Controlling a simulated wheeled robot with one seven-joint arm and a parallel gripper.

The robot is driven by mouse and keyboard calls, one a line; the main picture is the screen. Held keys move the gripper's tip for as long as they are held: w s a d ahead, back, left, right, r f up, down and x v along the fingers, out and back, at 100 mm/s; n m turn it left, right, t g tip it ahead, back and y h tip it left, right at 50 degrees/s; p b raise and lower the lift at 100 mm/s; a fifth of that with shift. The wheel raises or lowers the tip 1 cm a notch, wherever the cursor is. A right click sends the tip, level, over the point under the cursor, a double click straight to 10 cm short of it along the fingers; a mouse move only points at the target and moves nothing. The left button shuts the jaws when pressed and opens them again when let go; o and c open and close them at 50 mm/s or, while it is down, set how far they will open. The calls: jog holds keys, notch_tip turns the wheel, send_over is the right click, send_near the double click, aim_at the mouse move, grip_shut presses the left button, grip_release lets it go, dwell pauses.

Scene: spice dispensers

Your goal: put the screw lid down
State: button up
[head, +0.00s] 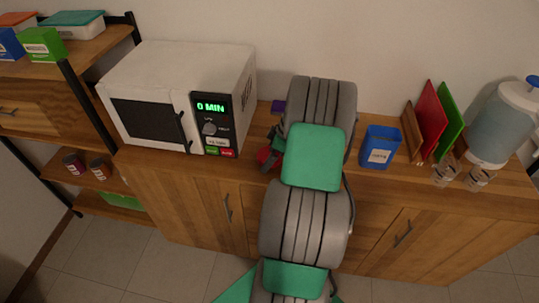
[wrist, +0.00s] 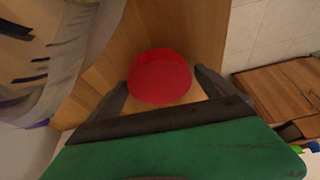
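The red screw lid (wrist: 160,78) is between the two fingertips of my gripper (wrist: 161,82) in the wrist view. One finger is at each side of it, close against its rim, and the gripper appears shut on it. In the head view a small part of the red lid (head: 264,156) shows beside my gripper (head: 271,151), low by the counter to the right of the microwave. My arm hides much of that spot. I cannot tell whether the lid touches the wooden counter (wrist: 118,65).
The microwave (head: 180,95) stands left of my gripper. A blue container (head: 379,147), red board (head: 431,120), green board (head: 449,122) and water dispenser (head: 502,125) stand to the right. A purple object (head: 278,106) is behind my arm. The counter's front edge is near.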

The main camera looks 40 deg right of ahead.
jog(key=shift+o, duration=0.3)
jog(key=shift+s+a+f, duration=0.15)
jog(key=shift+f, duration=0.05)
jog(key=shift+r, duration=0.25)
jog(key=shift+d+r, duration=0.2)
jog(key=shift+r, duration=0.1)
jog(key=v, duration=1.2)
jog(key=w+a+r+m+h, duration=0.1)
jog(key=a+r+m, duration=0.15)
jog(key=a, duration=0.95)
jog(key=w+a+r+m+h, duration=0.15)
jog(key=a+r, duration=0.25)
jog(key=a, duration=0.7)
jog(key=s+a+m, duration=0.2)
jog(key=s+a, duration=0.7)
jog(key=a, duration=0.2)
jog(key=shift+f+m+b, duration=0.25)
jog(key=shift+m+b, duration=0.1)
jog(key=shift+m, duration=0.05)
